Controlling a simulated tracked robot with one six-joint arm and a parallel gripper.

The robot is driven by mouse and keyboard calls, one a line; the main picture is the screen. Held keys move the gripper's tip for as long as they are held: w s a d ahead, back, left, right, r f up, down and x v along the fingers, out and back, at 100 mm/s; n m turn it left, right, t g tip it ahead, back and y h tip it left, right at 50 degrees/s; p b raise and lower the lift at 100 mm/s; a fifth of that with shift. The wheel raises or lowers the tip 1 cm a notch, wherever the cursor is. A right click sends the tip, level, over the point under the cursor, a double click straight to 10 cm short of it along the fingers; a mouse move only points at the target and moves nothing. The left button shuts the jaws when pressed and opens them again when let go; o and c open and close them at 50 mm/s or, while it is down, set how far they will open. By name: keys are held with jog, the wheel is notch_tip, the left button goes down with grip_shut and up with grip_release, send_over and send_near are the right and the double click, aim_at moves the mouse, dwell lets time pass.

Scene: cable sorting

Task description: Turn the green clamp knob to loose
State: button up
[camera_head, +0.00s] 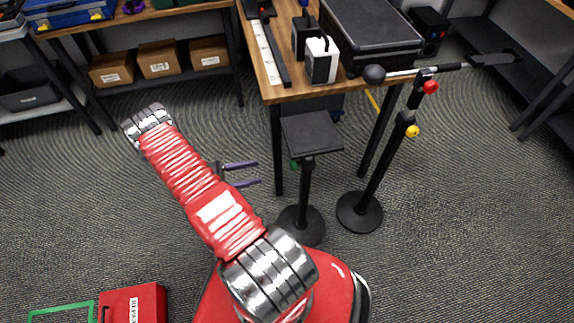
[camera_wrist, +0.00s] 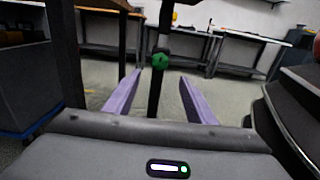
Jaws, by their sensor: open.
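The green clamp knob (camera_wrist: 160,61) is on a dark upright post in the wrist view. In the head view a small part of the green knob (camera_head: 293,164) shows at the left of the post, below a flat black stand top (camera_head: 311,132). My gripper (camera_head: 259,173) is open, with its two purple fingers pointing right toward the post. In the wrist view my gripper (camera_wrist: 160,79) has the knob ahead, centred between its fingers and slightly above their tips. The fingers look apart from the knob. I cannot tell the knob's turn angle.
A second stand to the right has a red knob (camera_head: 431,87) and a yellow knob (camera_head: 412,131). A wooden table (camera_head: 283,93) stands behind, with a leg (camera_head: 278,150) near the post. A red box (camera_head: 133,303) lies at the lower left.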

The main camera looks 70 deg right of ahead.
aim_at(293, 165)
jog(key=x, duration=1.3)
jog(key=shift+s, duration=0.15)
jog(key=shift+c, duration=0.5)
jog(key=c, duration=0.9)
